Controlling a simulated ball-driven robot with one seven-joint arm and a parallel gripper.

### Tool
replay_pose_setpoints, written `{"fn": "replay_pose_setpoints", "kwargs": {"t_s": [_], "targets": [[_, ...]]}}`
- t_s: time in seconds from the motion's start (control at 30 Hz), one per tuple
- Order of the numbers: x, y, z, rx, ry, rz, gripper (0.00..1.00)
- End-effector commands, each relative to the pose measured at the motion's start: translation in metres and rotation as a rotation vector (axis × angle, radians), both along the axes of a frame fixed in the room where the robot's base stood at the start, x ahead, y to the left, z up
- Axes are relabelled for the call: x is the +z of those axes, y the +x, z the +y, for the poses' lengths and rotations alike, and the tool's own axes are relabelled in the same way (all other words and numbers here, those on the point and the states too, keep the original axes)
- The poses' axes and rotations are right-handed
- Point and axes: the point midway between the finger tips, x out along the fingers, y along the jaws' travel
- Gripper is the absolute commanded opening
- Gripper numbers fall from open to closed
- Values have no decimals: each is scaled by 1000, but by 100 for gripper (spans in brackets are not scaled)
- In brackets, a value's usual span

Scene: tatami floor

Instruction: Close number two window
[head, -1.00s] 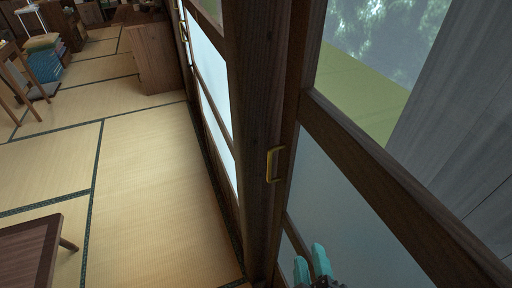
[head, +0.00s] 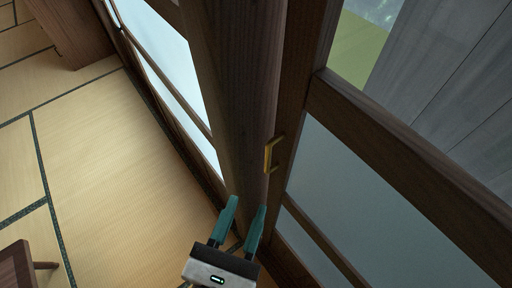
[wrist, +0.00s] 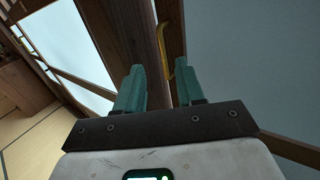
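A wooden-framed sliding window (head: 340,170) with a frosted lower pane fills the right of the head view. No number shows on it. Its small brass handle (head: 271,155) sits on the dark frame edge, beside a thick wooden post (head: 235,90). In the wrist view the handle (wrist: 164,45) stands just ahead of my right finger. My gripper (head: 248,203) is open and empty, below the handle in the head view. The fingers (wrist: 160,72) point toward the post and frame edge. I cannot tell whether a finger touches the handle.
Another frosted window panel (head: 172,75) lies left of the post. A wooden cabinet (head: 70,30) stands at the upper left and a low table (head: 20,268) at the lower left. The tatami floor (head: 110,170) between them is clear. Grey boards (head: 440,80) show outside.

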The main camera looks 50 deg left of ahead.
Motion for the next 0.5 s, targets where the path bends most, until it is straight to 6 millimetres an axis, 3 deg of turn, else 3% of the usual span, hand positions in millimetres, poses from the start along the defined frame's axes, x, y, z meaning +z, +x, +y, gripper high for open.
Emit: {"fn": "replay_pose_setpoints", "kwargs": {"t_s": [0.5], "targets": [[2,73,40,-3,4,2,38]]}}
